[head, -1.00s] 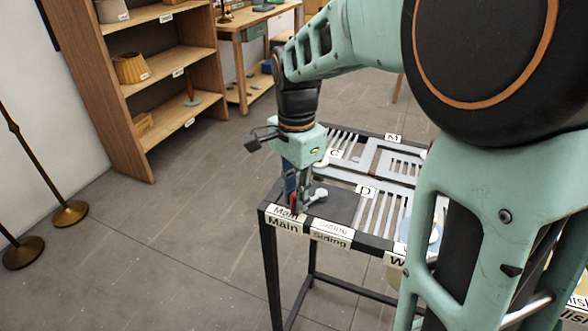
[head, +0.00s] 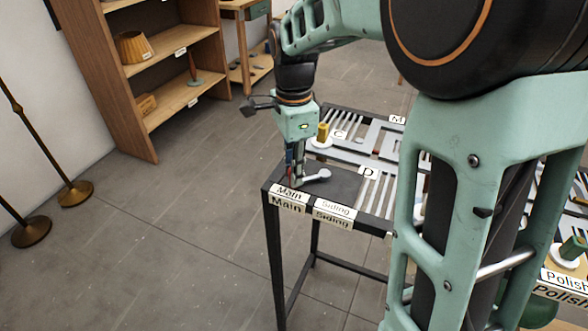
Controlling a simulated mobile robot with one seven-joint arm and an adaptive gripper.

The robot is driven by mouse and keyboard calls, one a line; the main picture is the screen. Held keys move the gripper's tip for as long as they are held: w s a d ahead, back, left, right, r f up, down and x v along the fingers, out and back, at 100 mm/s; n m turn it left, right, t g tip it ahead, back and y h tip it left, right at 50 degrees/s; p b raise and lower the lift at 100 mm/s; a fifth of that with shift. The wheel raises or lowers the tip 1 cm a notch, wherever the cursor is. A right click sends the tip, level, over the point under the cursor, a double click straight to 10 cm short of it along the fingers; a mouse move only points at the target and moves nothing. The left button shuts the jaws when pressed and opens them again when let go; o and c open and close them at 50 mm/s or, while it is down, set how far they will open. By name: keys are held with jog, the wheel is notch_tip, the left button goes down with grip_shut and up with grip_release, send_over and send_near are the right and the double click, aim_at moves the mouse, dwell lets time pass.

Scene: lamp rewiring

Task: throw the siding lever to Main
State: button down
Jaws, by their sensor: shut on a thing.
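The siding lever (head: 313,177) is a small pale lever on the dark corner of the rack-like table. Its round end (head: 324,174) shows to the right of my gripper, and its arm runs left into the fingers. My gripper (head: 296,183) points down and is shut on the lever's left end, which the fingers hide. It stands just behind the Main label (head: 289,193), left of the Siding label (head: 335,209). The lever points toward the Main side.
Pale slotted tracks (head: 372,190) with D and C tags lie right of the lever. A wooden shelf (head: 180,95) and brass stands (head: 75,193) are at left. Floor is clear between.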

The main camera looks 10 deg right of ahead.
jog(key=shift+w+r, duration=0.1)
jog(key=shift+w, duration=0.05)
jog(key=c, duration=1.8)
grip_release()
jog(key=shift+o, duration=0.2)
notch_tip(320, 180, up, 12)
